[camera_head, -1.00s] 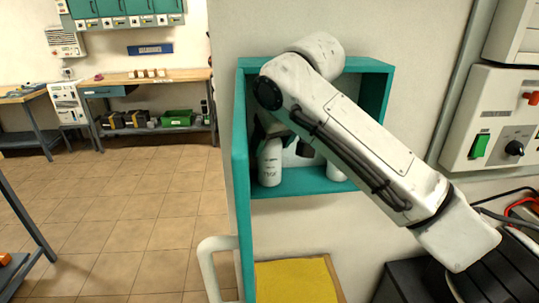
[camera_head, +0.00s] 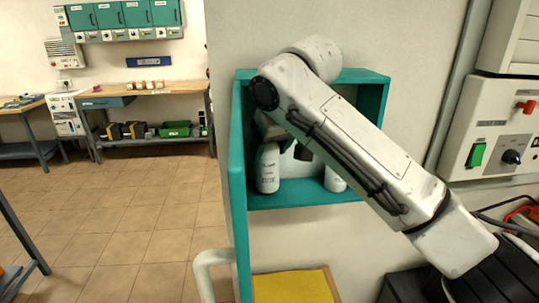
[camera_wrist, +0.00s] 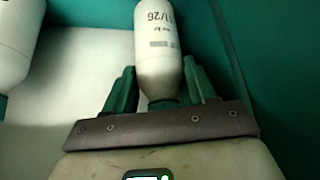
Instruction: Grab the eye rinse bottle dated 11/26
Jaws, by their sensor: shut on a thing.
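The white eye rinse bottle marked 11/26 (camera_wrist: 158,45) shows in the wrist view, its green cap end toward my gripper (camera_wrist: 158,68). The two green fingers are shut on it at the cap end, one on each side. In the head view this bottle (camera_head: 268,170) stands upright at the left inside the teal wall cabinet (camera_head: 239,170); its print is too small to read there. My arm hides most of my gripper in that view. I cannot tell whether the bottle's base touches the shelf.
A second white bottle (camera_head: 334,180) stands to the right on the shelf, partly hidden by my arm; it also shows in the wrist view (camera_wrist: 14,45). The cabinet's left wall is close to the held bottle. A yellow panel (camera_head: 290,288) lies below. A switch box (camera_head: 495,125) is at right.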

